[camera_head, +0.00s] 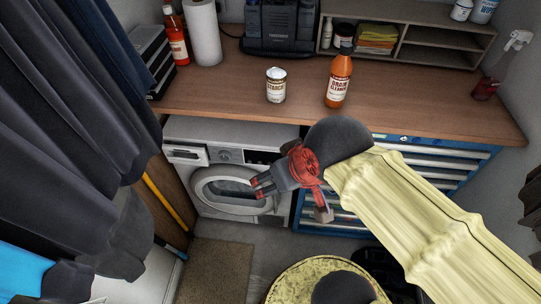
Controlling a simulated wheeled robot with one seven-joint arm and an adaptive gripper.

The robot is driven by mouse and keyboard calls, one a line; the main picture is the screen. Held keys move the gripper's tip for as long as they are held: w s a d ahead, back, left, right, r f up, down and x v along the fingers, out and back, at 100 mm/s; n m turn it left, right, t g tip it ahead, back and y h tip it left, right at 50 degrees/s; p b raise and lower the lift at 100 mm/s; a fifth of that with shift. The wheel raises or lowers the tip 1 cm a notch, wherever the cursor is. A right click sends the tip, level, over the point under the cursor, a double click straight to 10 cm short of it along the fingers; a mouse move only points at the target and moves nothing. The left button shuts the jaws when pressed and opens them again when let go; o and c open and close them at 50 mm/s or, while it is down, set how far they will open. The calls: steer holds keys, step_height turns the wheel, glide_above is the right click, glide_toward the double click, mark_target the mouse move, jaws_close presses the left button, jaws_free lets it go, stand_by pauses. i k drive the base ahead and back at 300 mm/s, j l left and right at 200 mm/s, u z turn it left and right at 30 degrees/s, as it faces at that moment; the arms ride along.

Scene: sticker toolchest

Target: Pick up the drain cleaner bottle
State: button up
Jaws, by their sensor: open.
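The drain cleaner bottle (337,82) is orange with a pale label and stands upright on the wooden countertop (210,97), right of the middle. My gripper (258,188) is open and empty. It shows in front of the washing machine, nearer to me than the counter, and below and left of the bottle in the picture. It is apart from the bottle. My arm comes in from the lower right and does not cover the bottle.
A starch can (276,86) stands left of the bottle. A paper towel roll (204,33), a red bottle (176,38) and a black machine (283,28) are behind. A shelf unit (436,50) is at the back right. The washing machine (228,158) and blue toolchest (478,153) are below.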

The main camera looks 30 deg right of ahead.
mark_target(342, 66)
steer(key=j+z, duration=0.15)
steer(key=z, duration=1)
steer(key=k+l, duration=0.05)
